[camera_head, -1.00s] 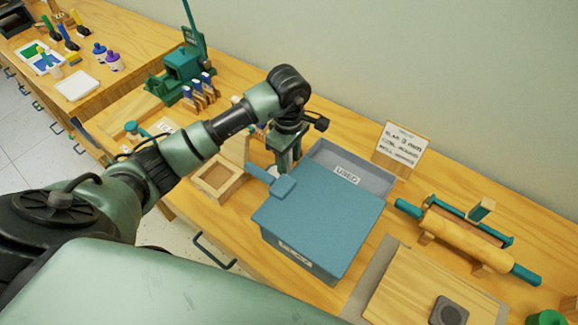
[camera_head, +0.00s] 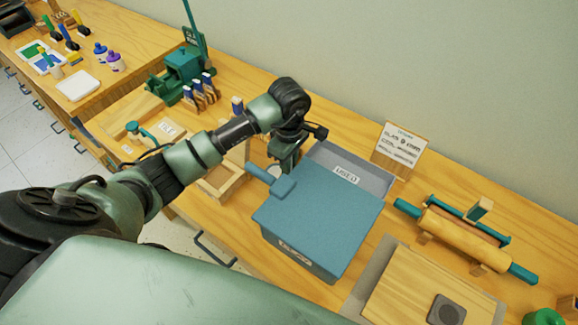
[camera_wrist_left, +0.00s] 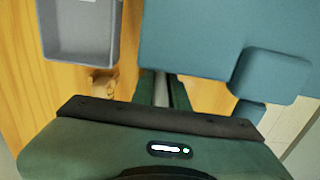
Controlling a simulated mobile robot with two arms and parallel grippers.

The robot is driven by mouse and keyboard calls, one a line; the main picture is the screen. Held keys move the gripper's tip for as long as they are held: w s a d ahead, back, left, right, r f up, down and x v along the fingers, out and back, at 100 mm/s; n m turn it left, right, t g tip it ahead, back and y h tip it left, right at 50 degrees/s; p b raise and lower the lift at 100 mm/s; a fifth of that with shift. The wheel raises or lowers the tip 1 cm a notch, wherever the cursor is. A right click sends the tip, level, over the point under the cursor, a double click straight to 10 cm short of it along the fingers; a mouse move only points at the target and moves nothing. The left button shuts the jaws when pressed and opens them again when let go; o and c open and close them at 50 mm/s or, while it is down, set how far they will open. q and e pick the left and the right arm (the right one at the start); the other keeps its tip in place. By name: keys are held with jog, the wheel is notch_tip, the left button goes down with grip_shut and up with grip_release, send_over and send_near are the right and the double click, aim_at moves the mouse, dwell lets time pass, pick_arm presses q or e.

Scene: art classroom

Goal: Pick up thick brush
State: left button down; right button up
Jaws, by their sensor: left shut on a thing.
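My left gripper (camera_head: 283,166) points down behind the blue lid, beside the grey bin marked USED. It is shut on a slim grey thing (camera_wrist_left: 161,90) that shows between its fingers in the left wrist view. Most of this thing is hidden, and I cannot tell whether it is the thick brush. No thick brush can be clearly made out elsewhere near the gripper. My right gripper is not in view.
A blue-lidded box (camera_head: 325,220) stands close in front of my gripper, its handle (camera_head: 268,179) pointing left. The grey bin (camera_head: 372,181) is behind it. A sign (camera_head: 400,147), a rolling pin (camera_head: 465,240) and a wooden tray (camera_head: 208,193) stand nearby.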

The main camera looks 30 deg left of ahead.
pick_arm(q)
notch_tip(320, 180, up, 10)
jog(key=shift+w+f+b, duration=0.1)
jog(key=shift+w+b, duration=0.05)
jog(key=shift+b, duration=0.8)
notch_tip(320, 180, up, 10)
